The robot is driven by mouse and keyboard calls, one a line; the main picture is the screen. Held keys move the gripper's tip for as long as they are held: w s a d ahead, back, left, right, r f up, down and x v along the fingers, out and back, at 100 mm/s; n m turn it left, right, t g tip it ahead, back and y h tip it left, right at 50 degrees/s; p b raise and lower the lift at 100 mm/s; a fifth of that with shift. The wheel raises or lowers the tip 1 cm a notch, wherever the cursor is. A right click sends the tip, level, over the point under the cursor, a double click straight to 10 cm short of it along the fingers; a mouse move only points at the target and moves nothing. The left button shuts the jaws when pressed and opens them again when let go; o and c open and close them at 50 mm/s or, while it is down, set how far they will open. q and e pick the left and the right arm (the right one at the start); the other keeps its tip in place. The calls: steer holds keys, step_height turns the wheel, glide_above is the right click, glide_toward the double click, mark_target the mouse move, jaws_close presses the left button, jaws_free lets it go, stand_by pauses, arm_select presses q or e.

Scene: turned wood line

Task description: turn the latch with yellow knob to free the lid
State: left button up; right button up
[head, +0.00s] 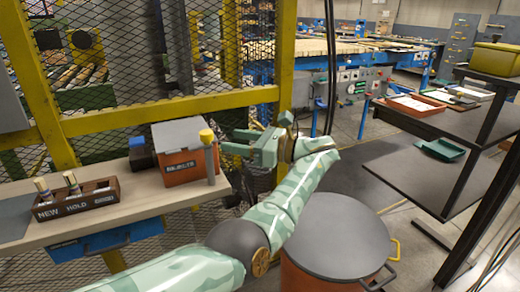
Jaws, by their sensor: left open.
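An orange box (186,169) with a grey lid (178,132) stands on the wooden bench. A grey upright latch bar (210,166) is at the box's right front corner, with a yellow knob (206,136) at its top, level with the lid. The lid looks closed. My left gripper (230,141) is just right of the knob, its fingers pointing left towards it. The fingers are apart and nothing shows between them. A small gap seems to separate the fingertips from the knob. My right gripper is not in view.
A dark wooden tray (77,199) with small handled items sits left on the bench (136,206). A small blue box (141,154) is beside the orange box. Yellow-framed mesh fencing (180,107) rises behind. A round grey-lidded drum (337,245) stands lower right, dark shelves (425,168) further right.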

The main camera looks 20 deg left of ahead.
arm_select(q)
steer(key=d, duration=0.2)
steer(key=d+b, duration=0.2)
steer(key=d, duration=0.1)
steer(key=shift+w+d, duration=0.3)
steer(key=shift+d, duration=0.05)
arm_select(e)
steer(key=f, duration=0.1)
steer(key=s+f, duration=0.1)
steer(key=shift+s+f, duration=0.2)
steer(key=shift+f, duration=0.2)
